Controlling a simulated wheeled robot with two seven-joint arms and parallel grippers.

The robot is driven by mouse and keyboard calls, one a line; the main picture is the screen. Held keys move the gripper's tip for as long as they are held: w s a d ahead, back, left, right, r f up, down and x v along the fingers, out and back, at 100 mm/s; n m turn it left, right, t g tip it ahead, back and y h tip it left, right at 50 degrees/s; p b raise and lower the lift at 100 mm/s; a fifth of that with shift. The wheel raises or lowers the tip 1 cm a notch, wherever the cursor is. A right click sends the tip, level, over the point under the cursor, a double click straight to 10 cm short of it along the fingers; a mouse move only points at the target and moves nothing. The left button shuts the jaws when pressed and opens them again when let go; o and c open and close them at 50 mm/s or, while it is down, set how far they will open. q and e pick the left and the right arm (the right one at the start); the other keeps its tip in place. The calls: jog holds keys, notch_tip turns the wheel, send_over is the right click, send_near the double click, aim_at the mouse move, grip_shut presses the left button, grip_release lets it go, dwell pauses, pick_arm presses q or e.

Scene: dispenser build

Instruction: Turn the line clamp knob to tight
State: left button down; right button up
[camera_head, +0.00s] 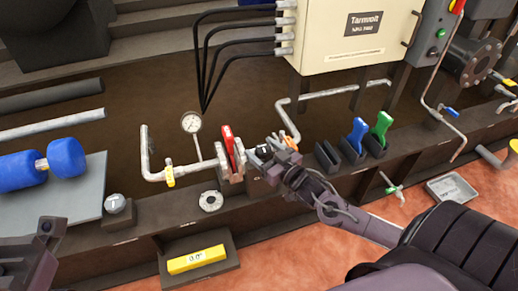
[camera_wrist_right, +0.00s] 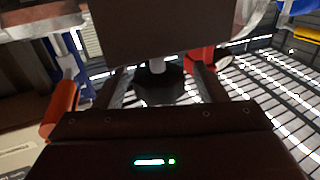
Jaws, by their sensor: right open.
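My right gripper (camera_head: 265,156) is in the middle of the head view, at the front rail just right of a red handle (camera_head: 228,145). In the right wrist view a dark, many-sided knob (camera_wrist_right: 160,88) with a short grey stem lies between the two spread fingers; it looks like the line clamp knob. The fingers are open, one on each side of it. I cannot tell whether they touch it. In the head view the knob is mostly hidden by the gripper, and its setting cannot be read. Part of my left arm (camera_head: 30,255) shows at the lower left; its fingertips are not visible.
A gauge (camera_head: 191,123) and a pipe with a yellow valve (camera_head: 170,176) stand to the left. An orange handle (camera_head: 289,141) is close behind the right gripper. Blue (camera_head: 356,135) and green (camera_head: 382,127) clips stand to the right. A cream cabinet (camera_head: 345,45) rises behind.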

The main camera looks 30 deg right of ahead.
jog(key=shift+w+a, duration=0.1)
jog(key=shift+w, duration=0.8)
jog(key=c, duration=1)
